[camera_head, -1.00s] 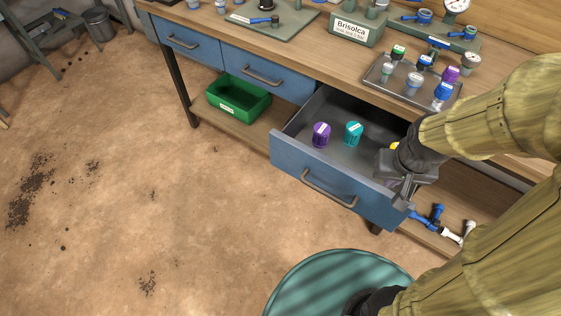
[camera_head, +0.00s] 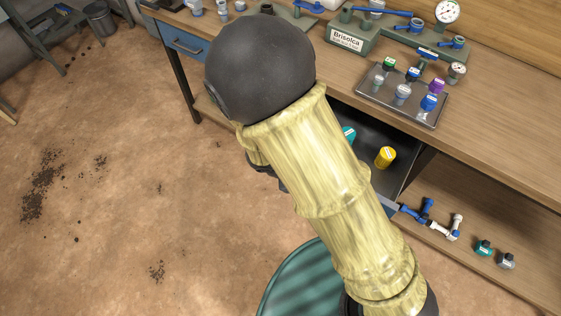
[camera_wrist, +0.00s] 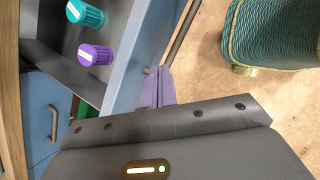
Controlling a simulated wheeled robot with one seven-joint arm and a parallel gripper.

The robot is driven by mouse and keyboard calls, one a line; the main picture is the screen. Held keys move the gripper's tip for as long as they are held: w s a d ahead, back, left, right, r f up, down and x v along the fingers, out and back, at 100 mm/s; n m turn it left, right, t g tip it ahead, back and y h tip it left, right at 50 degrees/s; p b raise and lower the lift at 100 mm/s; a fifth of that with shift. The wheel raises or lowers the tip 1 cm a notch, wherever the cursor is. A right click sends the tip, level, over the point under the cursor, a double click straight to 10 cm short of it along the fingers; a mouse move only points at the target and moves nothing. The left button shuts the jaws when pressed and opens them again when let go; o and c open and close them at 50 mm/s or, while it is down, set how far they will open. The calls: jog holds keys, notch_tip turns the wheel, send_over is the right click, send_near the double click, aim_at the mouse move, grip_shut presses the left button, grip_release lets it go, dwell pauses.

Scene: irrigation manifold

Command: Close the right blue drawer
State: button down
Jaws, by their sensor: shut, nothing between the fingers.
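The right blue drawer (camera_head: 404,150) is pulled open under the bench. In the head view my arm covers most of it and its front. It holds a yellow-capped item (camera_head: 385,157) and a teal item (camera_head: 348,134); the wrist view also shows a purple item (camera_wrist: 95,55) inside. In the wrist view the drawer's blue front (camera_wrist: 150,45) and bar handle (camera_wrist: 181,35) show. My gripper (camera_wrist: 159,72) is shut and empty on the outer side of this front, close to the handle's end. I cannot tell whether it touches. The head view hides its fingertips.
Another blue drawer (camera_wrist: 42,105) beside it is shut. A tray of fittings (camera_head: 405,95) and a labelled Brisolca block (camera_head: 350,36) stand on the bench. Pipe fittings (camera_head: 428,212) lie on the lower shelf. The floor (camera_head: 120,220) at left is clear apart from dirt.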

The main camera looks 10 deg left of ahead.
jog(key=s+a+f+n+t+p, duration=0.1)
jog(key=s+a+n+t, duration=0.1)
jog(key=a+n, duration=0.3)
jog(key=s+a+n+t+y+p, duration=0.1)
jog(key=s+a+n+t+p, duration=0.1)
jog(key=a+n, duration=0.4)
jog(key=shift+s+f+t+y, duration=0.3)
jog(key=shift+s+f+t, duration=0.1)
jog(key=w+r+x, duration=0.2)
jog(key=x, duration=1)
jog(key=shift+w+d+f, duration=0.25)
jog(key=shift+d+f, duration=0.05)
jog(key=shift+d, duration=0.15)
jog(key=shift+w+b, duration=0.15)
jog(key=shift+b, duration=0.15)
